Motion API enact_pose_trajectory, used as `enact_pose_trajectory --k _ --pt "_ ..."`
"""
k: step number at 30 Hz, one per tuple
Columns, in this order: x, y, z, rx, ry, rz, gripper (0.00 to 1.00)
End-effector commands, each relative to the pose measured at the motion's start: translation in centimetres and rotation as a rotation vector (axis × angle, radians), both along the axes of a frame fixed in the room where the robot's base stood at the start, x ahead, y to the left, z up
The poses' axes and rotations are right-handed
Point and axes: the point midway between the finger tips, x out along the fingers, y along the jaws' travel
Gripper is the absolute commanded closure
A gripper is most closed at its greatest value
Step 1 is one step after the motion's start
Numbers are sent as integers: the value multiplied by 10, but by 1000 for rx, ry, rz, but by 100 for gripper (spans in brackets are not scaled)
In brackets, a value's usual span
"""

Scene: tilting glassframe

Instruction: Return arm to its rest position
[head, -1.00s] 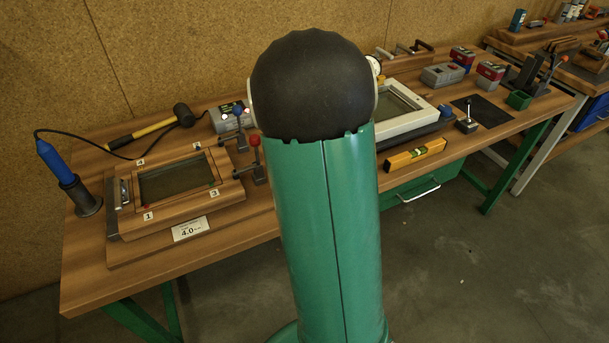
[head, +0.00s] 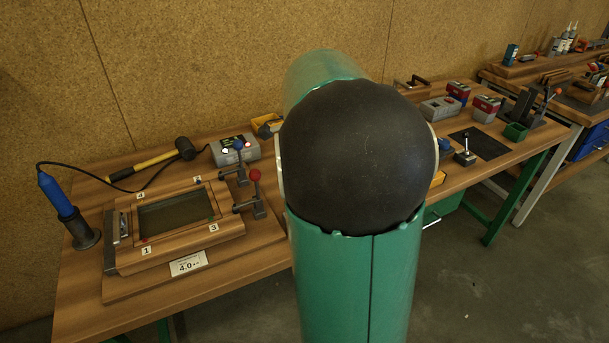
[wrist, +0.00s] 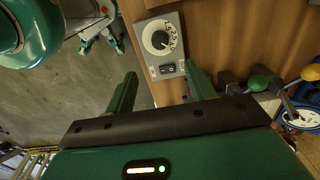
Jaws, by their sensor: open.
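My gripper (wrist: 160,92) shows in the wrist view with its two green fingers spread apart and nothing between them. It is above the edge of a wooden bench, with a grey control box with a dial (wrist: 160,40) beyond the fingertips. In the head view my green arm with a dark round joint fills the middle, and the gripper itself is hidden there. The wooden frame with a glass pane (head: 178,213) lies on the left part of the bench, with numbered corners and a "4.0" label in front.
A blue tool in a stand (head: 70,215), a mallet (head: 160,157) and red- and blue-knobbed clamps (head: 256,190) surround the frame. Grey and red boxes (head: 485,107) stand farther right. In the wrist view, green and yellow knobs (wrist: 258,80) are at right. Open floor (head: 480,290) lies in front.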

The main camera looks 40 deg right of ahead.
Motion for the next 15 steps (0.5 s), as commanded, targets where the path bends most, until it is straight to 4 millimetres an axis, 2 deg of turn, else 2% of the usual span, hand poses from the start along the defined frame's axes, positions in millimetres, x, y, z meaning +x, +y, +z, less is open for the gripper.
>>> enact_pose_trajectory --k 12,15 --pt "0 0 0 0 -1 2 45" --pt "0 8 3 1 -15 43 45"
